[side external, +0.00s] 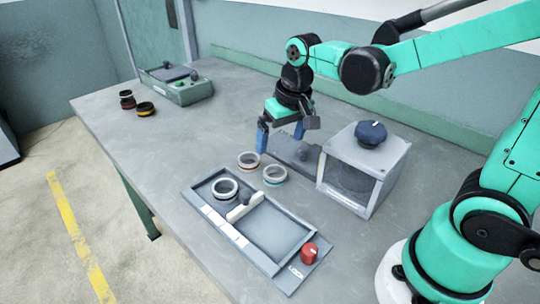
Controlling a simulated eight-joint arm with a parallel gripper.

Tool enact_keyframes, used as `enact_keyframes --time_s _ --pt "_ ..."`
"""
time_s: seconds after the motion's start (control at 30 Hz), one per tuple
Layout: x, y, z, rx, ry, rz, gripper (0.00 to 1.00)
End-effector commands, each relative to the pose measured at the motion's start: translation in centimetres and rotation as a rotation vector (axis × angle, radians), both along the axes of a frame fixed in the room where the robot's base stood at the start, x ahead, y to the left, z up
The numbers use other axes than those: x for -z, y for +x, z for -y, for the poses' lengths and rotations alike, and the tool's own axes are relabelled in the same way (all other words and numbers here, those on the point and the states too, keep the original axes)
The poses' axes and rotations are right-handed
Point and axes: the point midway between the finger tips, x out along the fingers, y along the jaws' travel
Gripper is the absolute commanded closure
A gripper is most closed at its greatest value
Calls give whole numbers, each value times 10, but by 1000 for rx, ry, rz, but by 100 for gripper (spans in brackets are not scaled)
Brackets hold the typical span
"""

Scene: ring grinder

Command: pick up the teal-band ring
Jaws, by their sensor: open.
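The teal-band ring (274,179) is a pale ring lying on the grey table, just behind the tray. A similar pale ring with an orange-red band (248,166) lies close to its left. My gripper (281,136) points down with its two blue fingertips spread apart. It is empty and appears above and beyond the two rings. The exact height of the fingertips over the table is hard to tell.
A grey tray (205,212) with a red knob (309,252) holds another pale ring (225,188). A clear-sided box (348,184) with a dark blue knob stands right of the gripper. Dark rings (146,109) and a green device (178,88) are far left.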

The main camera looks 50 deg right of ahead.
Motion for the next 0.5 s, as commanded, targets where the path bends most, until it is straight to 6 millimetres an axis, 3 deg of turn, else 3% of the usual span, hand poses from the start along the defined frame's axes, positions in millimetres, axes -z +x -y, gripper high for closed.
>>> enact_keyframes --time_s 0.2,0.5 --pt "35 22 10 97 22 -164 0" --pt "59 27 14 136 30 -231 0"
